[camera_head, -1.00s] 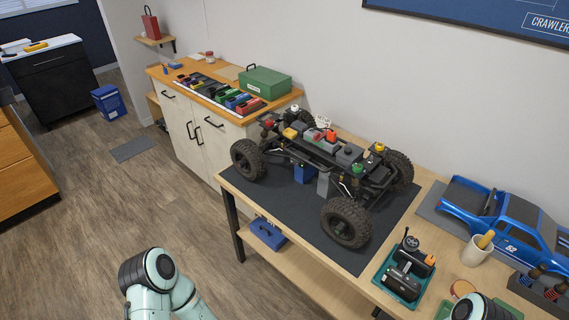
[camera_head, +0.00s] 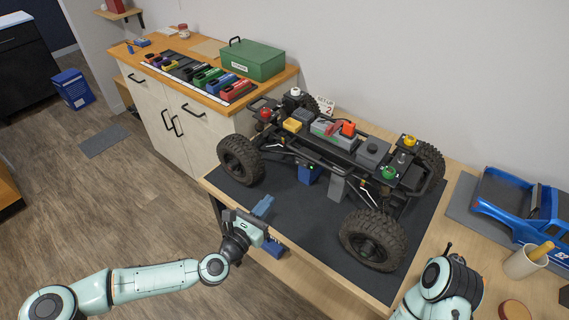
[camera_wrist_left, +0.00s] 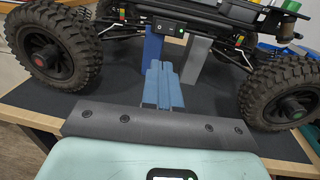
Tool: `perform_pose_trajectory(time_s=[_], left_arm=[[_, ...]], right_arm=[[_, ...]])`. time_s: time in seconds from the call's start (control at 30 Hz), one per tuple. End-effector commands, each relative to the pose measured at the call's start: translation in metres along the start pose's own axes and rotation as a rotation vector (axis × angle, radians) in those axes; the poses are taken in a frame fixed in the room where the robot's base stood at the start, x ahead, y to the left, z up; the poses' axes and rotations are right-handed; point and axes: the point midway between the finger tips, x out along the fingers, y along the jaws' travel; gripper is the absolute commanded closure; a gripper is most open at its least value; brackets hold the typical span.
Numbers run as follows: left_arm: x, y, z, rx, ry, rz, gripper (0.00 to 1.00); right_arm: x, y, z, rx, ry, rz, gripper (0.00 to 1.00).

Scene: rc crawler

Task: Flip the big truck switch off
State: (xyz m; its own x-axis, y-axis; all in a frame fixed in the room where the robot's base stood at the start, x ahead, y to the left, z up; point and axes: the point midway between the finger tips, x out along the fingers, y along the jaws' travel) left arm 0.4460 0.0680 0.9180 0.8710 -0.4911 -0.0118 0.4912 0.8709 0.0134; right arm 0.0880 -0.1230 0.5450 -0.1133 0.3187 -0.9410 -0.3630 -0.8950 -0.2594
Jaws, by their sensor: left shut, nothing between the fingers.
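The big truck (camera_head: 340,140) is a bare black chassis with large tyres, raised over a dark mat. In the left wrist view its switch box (camera_wrist_left: 168,28) is a small black unit with a green light, on the near side of the chassis. The green light on the switch box (camera_head: 311,167) also shows in the head view. My left gripper (camera_head: 263,207) is shut and empty at the table's near edge, below and apart from the switch. Its blue fingers (camera_wrist_left: 162,86) point towards the truck. My right arm shows at the lower right, but its gripper is out of view.
A blue stand (camera_head: 308,175) and a grey stand (camera_head: 337,188) are under the chassis. The mat (camera_head: 290,215) is clear in front of them. A blue truck body (camera_head: 510,205) and a cup (camera_head: 526,262) are at the right. A green toolbox (camera_head: 252,60) stands on the back cabinet.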

Motion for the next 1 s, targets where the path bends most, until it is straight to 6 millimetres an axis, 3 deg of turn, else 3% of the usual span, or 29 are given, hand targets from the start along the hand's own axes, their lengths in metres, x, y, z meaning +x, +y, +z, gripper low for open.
perform_pose_trajectory(time_s=[0.47,0.67,1.0], left_arm=[[0.005,0.002,0.005,-0.016,-0.012,0.005,1.0],[0.035,0.002,0.006,-0.015,-0.013,0.005,1.0],[0.107,0.002,0.007,-0.016,-0.012,0.005,1.0]], right_arm=[[0.0,0.0,0.0,0.001,-0.001,0.0,0.43],[-0.002,-0.001,0.0,0.0,0.0,0.0,0.43],[-0.011,-0.004,-0.001,-0.001,0.003,-0.001,0.43]])
